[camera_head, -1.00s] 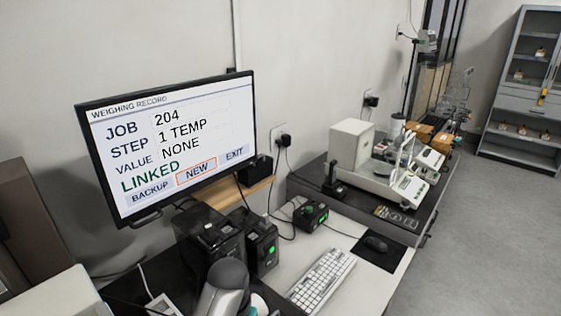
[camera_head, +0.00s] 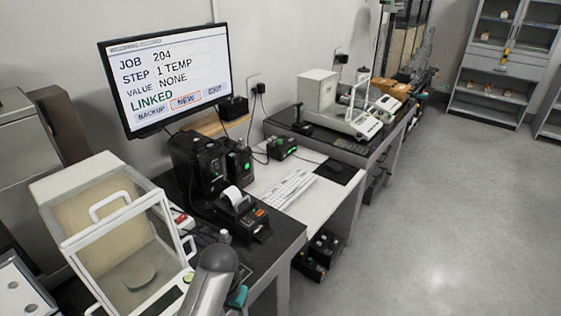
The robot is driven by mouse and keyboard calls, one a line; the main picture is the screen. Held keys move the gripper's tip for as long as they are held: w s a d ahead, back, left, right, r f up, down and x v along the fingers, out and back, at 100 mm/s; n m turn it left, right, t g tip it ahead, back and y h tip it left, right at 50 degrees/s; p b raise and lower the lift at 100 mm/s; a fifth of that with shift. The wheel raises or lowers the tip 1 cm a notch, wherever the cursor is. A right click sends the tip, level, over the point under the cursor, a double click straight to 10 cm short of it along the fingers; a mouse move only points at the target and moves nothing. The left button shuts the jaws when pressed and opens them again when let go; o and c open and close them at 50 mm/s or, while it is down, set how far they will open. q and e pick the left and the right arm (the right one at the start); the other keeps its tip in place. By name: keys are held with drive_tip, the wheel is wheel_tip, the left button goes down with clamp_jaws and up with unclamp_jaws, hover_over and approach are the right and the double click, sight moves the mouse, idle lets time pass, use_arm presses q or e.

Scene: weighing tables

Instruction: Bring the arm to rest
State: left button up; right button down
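One of my arms shows at the bottom centre of the head view, as a light grey link with a dark rounded joint. It stands in front of the near table's edge, and I cannot tell which arm it is. Neither of my grippers is in the picture, so their fingers and anything in them are hidden from me. The wall monitor (camera_head: 168,79) reads job 204, step 1 TEMP, value NONE, LINKED.
A glass-walled balance (camera_head: 62,196) stands at the left. Another balance (camera_head: 318,90) stands farther back. The floor (camera_head: 440,200) on the right is clear; a cabinet (camera_head: 492,75) is at the back.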

use_arm(q)
drive_tip(key=s+a+f+b, duration=0.25)
drive_tip(key=s+f, duration=0.25)
drive_tip(key=f, duration=0.7)
drive_tip(key=s+a+f+b, duration=0.1)
drive_tip(key=s+f+b, duration=0.35)
drive_tip(key=f, duration=0.75)
drive_tip(key=s+a+f+b, duration=0.2)
drive_tip(key=s+f+b, duration=0.1)
drive_tip(key=s+f, duration=0.5)
drive_tip(key=s+a+f+b, duration=0.2)
drive_tip(key=s+f, duration=0.6)
drive_tip(key=s, duration=0.7)
drive_tip(key=shift+a+f+n+t+b, duration=0.2)
drive_tip(key=shift+a+n+t+b, duration=0.1)
drive_tip(key=shift+t+b, duration=0.15)
use_arm(e)
wheel_tip(320, 180, down, 14)
drive_tip(key=shift+w+a, duration=0.35)
drive_tip(key=shift+w, duration=0.05)
drive_tip(key=shift+r, duration=0.1)
